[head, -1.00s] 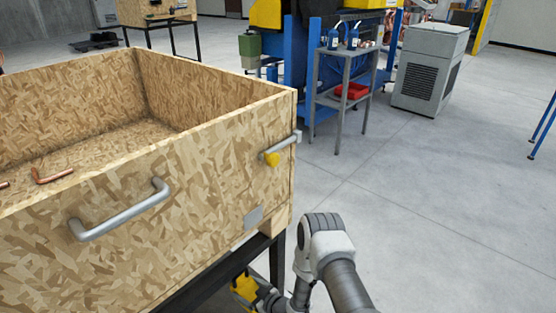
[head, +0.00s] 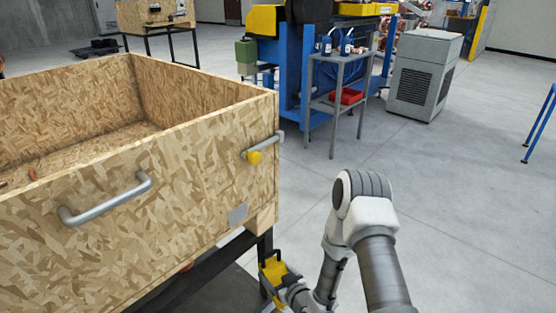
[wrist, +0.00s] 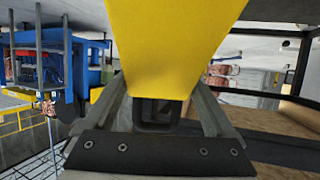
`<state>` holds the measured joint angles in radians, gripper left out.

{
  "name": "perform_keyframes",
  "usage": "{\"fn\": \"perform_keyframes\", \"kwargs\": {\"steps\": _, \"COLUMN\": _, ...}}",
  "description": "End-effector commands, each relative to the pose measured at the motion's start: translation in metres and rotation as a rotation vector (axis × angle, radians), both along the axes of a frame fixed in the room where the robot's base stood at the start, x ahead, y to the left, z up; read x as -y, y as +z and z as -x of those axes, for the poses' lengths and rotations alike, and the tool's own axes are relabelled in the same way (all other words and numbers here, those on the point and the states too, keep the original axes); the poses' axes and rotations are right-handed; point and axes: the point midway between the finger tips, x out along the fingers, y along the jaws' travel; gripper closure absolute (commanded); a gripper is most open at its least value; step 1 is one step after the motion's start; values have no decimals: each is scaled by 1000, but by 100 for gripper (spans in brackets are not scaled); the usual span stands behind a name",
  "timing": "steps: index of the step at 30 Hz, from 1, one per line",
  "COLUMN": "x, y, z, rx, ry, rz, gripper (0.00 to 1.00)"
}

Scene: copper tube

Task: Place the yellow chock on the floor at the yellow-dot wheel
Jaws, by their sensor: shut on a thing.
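The yellow chock (head: 273,270) is in my gripper (head: 284,288), low beside the wooden cart's near corner leg in the head view. In the wrist view the chock (wrist: 175,40) fills the upper middle, with my gripper's fingers (wrist: 158,108) on either side of its dark handle. The chock is off the floor as far as I can tell; its height is unclear. The wooden cart (head: 110,215) has a dark frame. No wheel and no yellow dot on a wheel can be made out; the cart's lower part is mostly hidden or out of frame.
A grey shelf stand (head: 338,95) and grey cabinet (head: 424,75) stand behind.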

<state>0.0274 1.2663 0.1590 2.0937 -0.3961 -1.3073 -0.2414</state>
Motion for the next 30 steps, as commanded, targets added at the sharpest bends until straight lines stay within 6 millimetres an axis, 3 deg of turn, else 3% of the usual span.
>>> {"fn": "perform_keyframes", "kwargs": {"steps": 1, "x": 12, "y": 18, "z": -2, "rx": 7, "ry": -38, "rz": -1, "gripper": 100}}
{"fn": "perform_keyframes", "kwargs": {"steps": 6, "x": 46, "y": 65, "z": -4, "rx": 9, "ry": -159, "rz": 0, "gripper": 100}}
{"fn": "perform_keyframes", "kwargs": {"steps": 18, "x": 118, "y": 158, "z": -8, "rx": 10, "ry": -408, "rz": -1, "gripper": 100}}
{"fn": "perform_keyframes", "kwargs": {"steps": 25, "x": 150, "y": 200, "z": -9, "rx": 10, "ry": -518, "rz": -2, "gripper": 100}}
{"fn": "perform_keyframes", "kwargs": {"steps": 30, "x": 146, "y": 200, "z": -9, "rx": 5, "ry": -509, "rz": 1, "gripper": 100}}
